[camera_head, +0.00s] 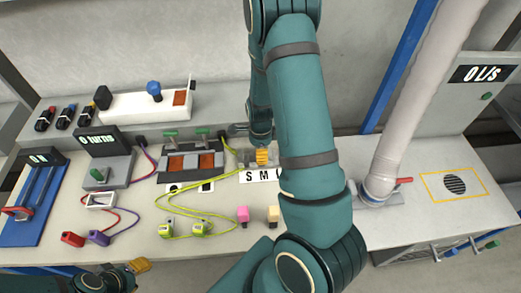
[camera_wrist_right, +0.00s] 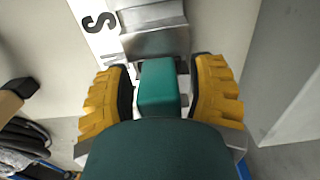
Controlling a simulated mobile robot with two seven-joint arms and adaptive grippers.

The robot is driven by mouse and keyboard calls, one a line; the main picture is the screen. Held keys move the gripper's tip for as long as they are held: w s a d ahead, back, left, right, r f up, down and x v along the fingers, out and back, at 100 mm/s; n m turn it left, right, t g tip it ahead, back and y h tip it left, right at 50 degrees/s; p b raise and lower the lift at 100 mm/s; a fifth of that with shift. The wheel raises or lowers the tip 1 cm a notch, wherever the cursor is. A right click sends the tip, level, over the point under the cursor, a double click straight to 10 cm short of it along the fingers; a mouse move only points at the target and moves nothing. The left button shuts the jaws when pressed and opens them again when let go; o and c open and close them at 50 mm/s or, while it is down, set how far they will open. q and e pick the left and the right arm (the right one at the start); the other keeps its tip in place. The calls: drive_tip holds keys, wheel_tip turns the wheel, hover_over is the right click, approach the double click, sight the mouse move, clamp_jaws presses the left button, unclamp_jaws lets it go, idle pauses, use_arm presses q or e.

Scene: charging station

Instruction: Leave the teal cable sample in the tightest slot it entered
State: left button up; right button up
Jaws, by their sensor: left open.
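In the right wrist view a teal block (camera_wrist_right: 158,84), likely the cable sample, lies between the yellow fingertips of my right gripper (camera_wrist_right: 161,92). Its far end is close to a grey metal block (camera_wrist_right: 155,38); I cannot tell whether it is in a slot. Whether the fingers press on it is unclear. In the head view my right gripper (camera_head: 262,156) is at the back of the bench, above the lettered white strip (camera_head: 258,176). My arm hides part of that strip. My left gripper (camera_head: 133,272) is open and empty at the front left edge.
Yellow-green cables (camera_head: 205,215) lie across the middle. A blue lever stand (camera_head: 36,215) is at left. A thick pale hose (camera_head: 412,110) rises at right. Bare bench lies at front centre.

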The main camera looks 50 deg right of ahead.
wheel_tip(320, 180, up, 12)
idle(0.6)
idle(0.5)
